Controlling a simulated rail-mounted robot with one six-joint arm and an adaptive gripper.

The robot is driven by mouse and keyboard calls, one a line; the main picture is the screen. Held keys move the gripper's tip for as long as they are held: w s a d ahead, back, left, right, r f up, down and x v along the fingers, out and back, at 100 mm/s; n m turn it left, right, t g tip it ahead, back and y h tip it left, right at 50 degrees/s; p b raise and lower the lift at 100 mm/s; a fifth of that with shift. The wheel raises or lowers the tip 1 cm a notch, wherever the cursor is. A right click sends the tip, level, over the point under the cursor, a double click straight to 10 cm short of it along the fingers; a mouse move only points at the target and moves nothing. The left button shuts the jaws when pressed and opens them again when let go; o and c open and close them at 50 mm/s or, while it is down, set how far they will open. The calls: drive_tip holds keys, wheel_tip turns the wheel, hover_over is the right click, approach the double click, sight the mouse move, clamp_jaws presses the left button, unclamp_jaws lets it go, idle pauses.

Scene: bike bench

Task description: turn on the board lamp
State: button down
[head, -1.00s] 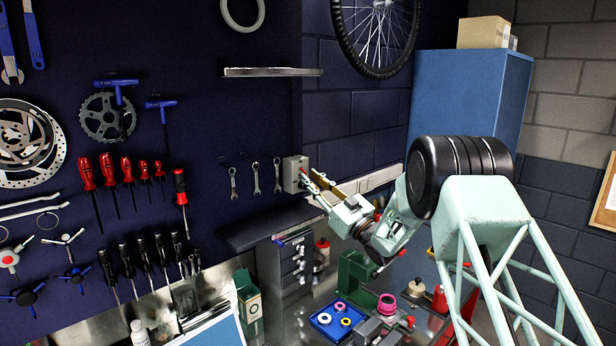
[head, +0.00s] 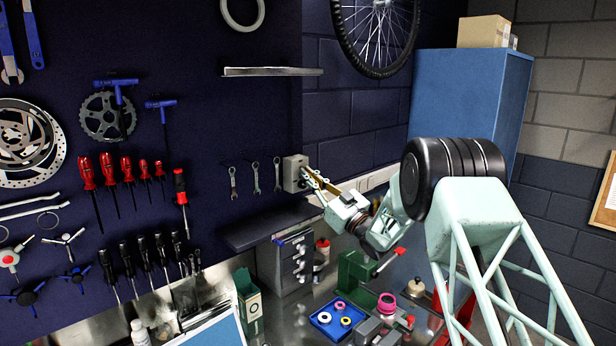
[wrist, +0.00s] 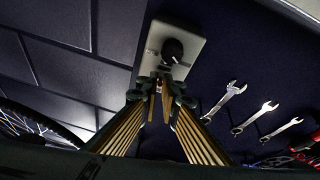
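A grey box (head: 293,173) is mounted at the right edge of the dark tool board. In the wrist view its pale face plate (wrist: 188,48) carries a round black knob (wrist: 173,51). My gripper (head: 309,176) is right in front of the box. In the wrist view the fingertips (wrist: 161,90) are close together, just below the knob, with only a thin gap and nothing seen between them. I cannot tell whether they touch the knob or plate. A slim metallic bar (head: 272,72) is fixed higher on the board; I cannot tell whether it is the lamp.
Several wrenches (head: 255,177) hang left of the box, also seen in the wrist view (wrist: 265,117). A dark shelf (head: 262,228) and a small drawer unit (head: 293,265) are below. A bicycle wheel (head: 342,40) hangs above right.

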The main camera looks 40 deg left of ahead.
drive_tip(key=shift+r+h, duration=0.15)
drive_tip(key=shift+h, duration=0.15)
drive_tip(key=shift+d+r+g+h+p, duration=0.15)
drive_tip(key=shift+r+h+p, duration=0.15)
drive_tip(key=shift+h+p, duration=0.45)
drive_tip(key=shift+r+g+h+p, duration=0.15)
drive_tip(key=shift+r+h+p, duration=0.1)
drive_tip(key=shift+h+p, duration=0.45)
drive_tip(key=shift+r+h+p, duration=0.2)
drive_tip(key=shift+h+p, duration=0.15)
drive_tip(key=shift+p, duration=0.35)
drive_tip(key=h+p, duration=0.2)
drive_tip(key=p, duration=0.3)
drive_tip(key=r+h+p, duration=0.1)
drive_tip(key=h+p, duration=0.1)
drive_tip(key=p, duration=0.3)
drive_tip(key=shift+r+g, duration=0.2)
drive_tip(key=shift+g, duration=0.1)
drive_tip(key=shift+r+h+p, duration=0.1)
drive_tip(key=shift+h+p, duration=0.9)
drive_tip(key=shift+p, duration=0.15)
drive_tip(key=c, duration=2.9)
unclamp_jaws()
drive_tip(key=shift+o, duration=0.2)
drive_tip(key=shift+a+r, duration=0.1)
drive_tip(key=shift+a, duration=0.1)
